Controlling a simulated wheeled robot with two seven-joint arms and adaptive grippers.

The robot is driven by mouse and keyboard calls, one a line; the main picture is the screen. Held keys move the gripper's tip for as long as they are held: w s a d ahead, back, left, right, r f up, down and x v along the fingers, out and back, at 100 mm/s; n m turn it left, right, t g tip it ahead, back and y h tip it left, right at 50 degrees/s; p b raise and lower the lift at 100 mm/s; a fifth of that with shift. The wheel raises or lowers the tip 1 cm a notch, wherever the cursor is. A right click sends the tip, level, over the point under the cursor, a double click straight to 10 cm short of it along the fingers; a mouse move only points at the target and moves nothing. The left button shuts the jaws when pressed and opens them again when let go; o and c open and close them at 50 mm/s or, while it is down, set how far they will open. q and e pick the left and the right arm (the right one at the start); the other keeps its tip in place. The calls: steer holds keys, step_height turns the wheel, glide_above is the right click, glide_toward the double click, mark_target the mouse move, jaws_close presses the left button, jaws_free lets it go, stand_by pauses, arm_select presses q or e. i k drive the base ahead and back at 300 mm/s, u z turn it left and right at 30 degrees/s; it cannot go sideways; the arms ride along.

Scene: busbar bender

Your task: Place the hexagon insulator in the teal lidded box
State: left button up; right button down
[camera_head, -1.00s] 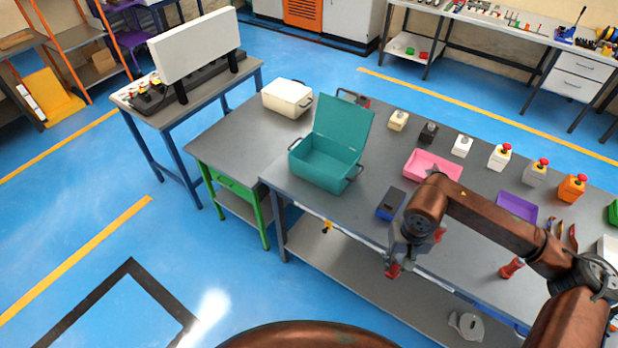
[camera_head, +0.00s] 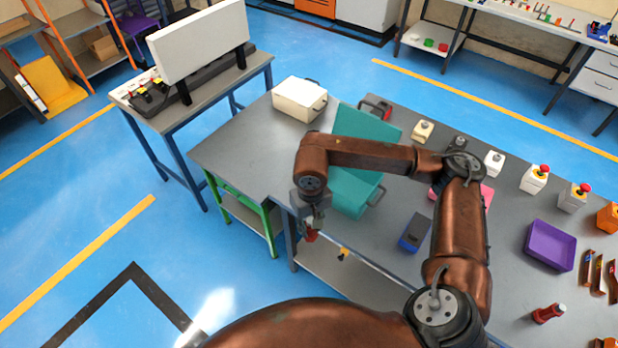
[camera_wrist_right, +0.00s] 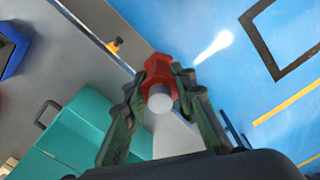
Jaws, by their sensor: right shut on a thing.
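The teal lidded box (camera_head: 349,196) stands on the grey workbench with its lid (camera_head: 368,128) raised; my right arm crosses in front of it and hides much of it. It also shows at the lower left of the right wrist view (camera_wrist_right: 75,140). My right gripper (camera_head: 311,226) is beside the box's left side, near the bench's front edge. It is shut on the red hexagon insulator (camera_wrist_right: 158,72), which has a pale round end and sits between the two fingers in the right wrist view. My left gripper is not in view.
A cream lidded box (camera_head: 299,99) stands at the back left of the bench. A blue and black block (camera_head: 415,232) and a purple tray (camera_head: 550,245) lie to the right. A red insulator-like piece (camera_head: 549,313) is near the front right. The bench's left part is clear.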

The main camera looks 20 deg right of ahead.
mark_target(341, 188)
steer(key=u, duration=0.15)
steer(key=i, duration=0.65)
steer(key=z, duration=0.55)
steer(key=i, duration=0.7)
steer(key=z, duration=0.6)
